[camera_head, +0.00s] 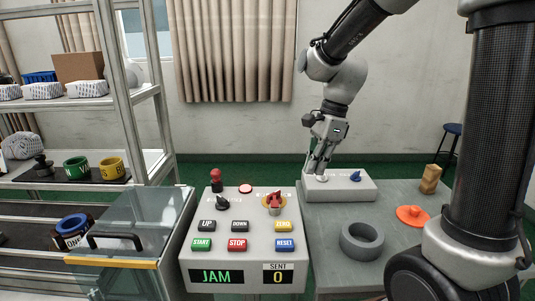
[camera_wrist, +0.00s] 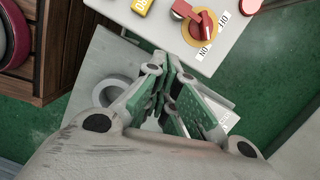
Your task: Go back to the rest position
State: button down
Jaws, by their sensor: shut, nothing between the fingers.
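My gripper (camera_head: 318,168) points down with its fingers together, at the left end of the small grey switch box (camera_head: 345,191). A pale round knob or button lies right at its fingertips; I cannot tell whether they touch it. A blue knob (camera_head: 355,175) sits at the right on the same box. In the wrist view my gripper (camera_wrist: 170,80) is seen from behind, with green pads and nothing visible held. The box is mostly hidden behind the fingers there.
A grey ring (camera_head: 362,242), an orange disc (camera_head: 412,215) and a wooden block (camera_head: 430,179) lie on the grey table (camera_head: 320,245). The control panel (camera_head: 240,259) reads JAM and SENT 0. A clear-lidded hatch (camera_head: 135,232) and shelving (camera_head: 125,95) stand left.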

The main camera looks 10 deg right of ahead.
jog(key=s+d+r+n+t+h, duration=0.1)
jog(key=s+d+r+n+t, duration=0.1)
jog(key=s+d+n, duration=0.4)
jog(key=s+d+r+n+t+h, duration=0.1)
jog(key=s+d+r+n, duration=0.4)
jog(key=s+n, duration=0.6)
jog(key=shift+s+d+r+t+h, duration=0.25)
jog(key=shift+d+t+h, duration=0.2)
jog(key=shift+t, duration=0.35)
